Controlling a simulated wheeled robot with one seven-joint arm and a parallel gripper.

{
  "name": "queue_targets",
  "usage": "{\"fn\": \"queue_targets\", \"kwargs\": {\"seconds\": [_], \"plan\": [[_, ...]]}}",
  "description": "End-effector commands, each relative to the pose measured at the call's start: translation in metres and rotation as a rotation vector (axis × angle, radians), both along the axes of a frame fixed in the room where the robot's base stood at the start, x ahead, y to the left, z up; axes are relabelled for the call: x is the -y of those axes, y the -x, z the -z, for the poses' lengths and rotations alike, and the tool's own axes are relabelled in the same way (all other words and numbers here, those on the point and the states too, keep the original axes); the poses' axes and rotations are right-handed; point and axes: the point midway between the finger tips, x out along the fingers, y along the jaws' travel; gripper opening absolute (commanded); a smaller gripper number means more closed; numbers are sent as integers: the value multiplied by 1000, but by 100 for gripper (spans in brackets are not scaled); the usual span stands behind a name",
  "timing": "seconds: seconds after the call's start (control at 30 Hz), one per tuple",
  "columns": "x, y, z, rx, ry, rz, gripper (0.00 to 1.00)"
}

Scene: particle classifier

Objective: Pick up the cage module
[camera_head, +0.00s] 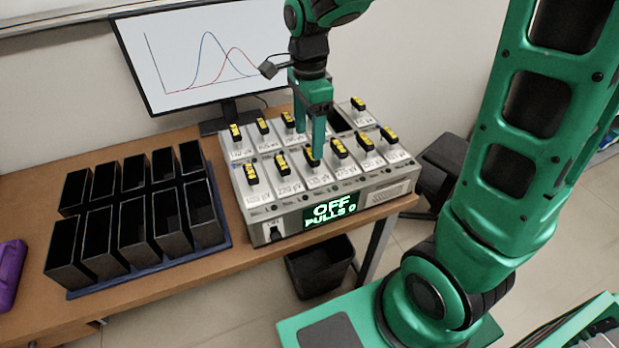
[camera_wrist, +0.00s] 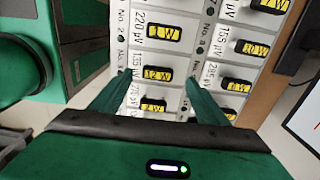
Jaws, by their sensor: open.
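A grey instrument (camera_head: 310,225) on the table holds several white-topped modules in two rows, each with a black handle bearing a yellow label. I cannot tell from the frames which one is the cage module. My gripper (camera_head: 312,146) is open and points down over the instrument, above the handle of a front-row module (camera_head: 312,158). In the wrist view my gripper's fingers (camera_wrist: 165,98) stand apart on either side of a handle (camera_wrist: 158,74) marked 12 W, beside a label that seems to read 135 µV. I see nothing held between the fingers.
The instrument's display (camera_head: 330,210) reads OFF and PULLS 0. One dark slot (camera_head: 338,122) is empty in the back row. A black bin rack (camera_head: 140,232) stands left on a blue tray. A monitor (camera_head: 200,60) stands behind; a dark bin (camera_head: 320,272) is below.

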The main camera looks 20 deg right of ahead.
Motion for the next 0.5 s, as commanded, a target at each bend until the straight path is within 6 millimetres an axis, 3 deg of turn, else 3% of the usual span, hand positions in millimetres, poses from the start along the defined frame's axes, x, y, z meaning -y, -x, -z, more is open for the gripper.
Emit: {"fn": "queue_targets", "kwargs": {"seconds": [0.33,0.5], "plan": [[2,1,28,-1,0,0,69],[7,3,53,-2,1,-1,69]]}}
